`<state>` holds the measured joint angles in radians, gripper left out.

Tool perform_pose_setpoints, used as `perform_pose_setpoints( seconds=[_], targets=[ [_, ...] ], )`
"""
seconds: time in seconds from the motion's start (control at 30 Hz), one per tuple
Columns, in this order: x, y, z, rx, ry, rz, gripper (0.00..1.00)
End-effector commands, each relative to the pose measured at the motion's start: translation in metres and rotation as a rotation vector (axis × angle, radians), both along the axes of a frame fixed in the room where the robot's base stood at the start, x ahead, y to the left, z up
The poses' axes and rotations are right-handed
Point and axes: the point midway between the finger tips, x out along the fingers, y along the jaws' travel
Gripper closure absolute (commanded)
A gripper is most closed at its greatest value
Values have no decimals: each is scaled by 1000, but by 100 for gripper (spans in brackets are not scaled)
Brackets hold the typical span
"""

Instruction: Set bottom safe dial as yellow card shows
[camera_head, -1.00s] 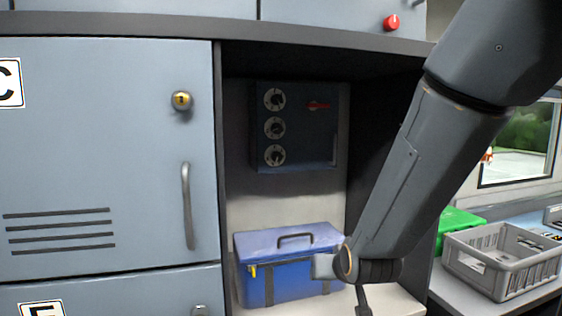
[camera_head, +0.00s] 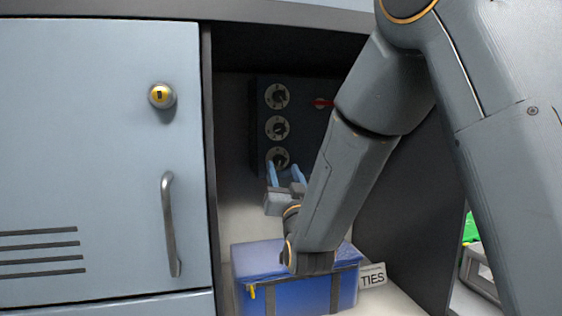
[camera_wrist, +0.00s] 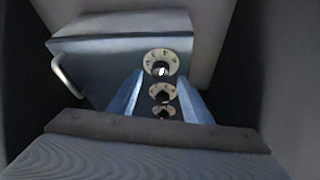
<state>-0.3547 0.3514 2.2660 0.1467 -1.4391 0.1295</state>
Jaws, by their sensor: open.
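The dark safe (camera_head: 304,118) hangs at the back of the alcove, with three round dials in a column and a red handle (camera_head: 322,103). The bottom dial (camera_head: 278,156) is partly hidden behind my gripper (camera_head: 285,174) in the head view. My gripper is open and empty, its blue fingers pointing up at the bottom dial. In the wrist view, the dials show in a line between and beyond the fingers (camera_wrist: 160,100), and the nearest-looking dial (camera_wrist: 160,63) carries markings too small to read. I cannot tell whether the fingers touch a dial. No yellow card is visible.
A blue toolbox (camera_head: 262,294) stands below the safe, under my arm. A card reading TIES (camera_head: 372,277) is beside it. A grey locker door (camera_head: 100,150) with a handle (camera_head: 170,225) and yellow lock borders the alcove on the left; a dark wall closes the right.

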Motion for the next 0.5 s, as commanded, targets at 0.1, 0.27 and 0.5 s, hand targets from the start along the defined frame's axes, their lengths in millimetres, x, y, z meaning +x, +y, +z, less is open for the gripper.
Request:
perform_pose_setpoints(
  seconds=[0.1, 0.27, 0.5],
  targets=[
    [16, 3, 8, 0, 0, 0, 55],
    [30, 7, 13, -1, 2, 1, 55],
    [35, 9, 14, -2, 1, 3, 55]
  ],
)
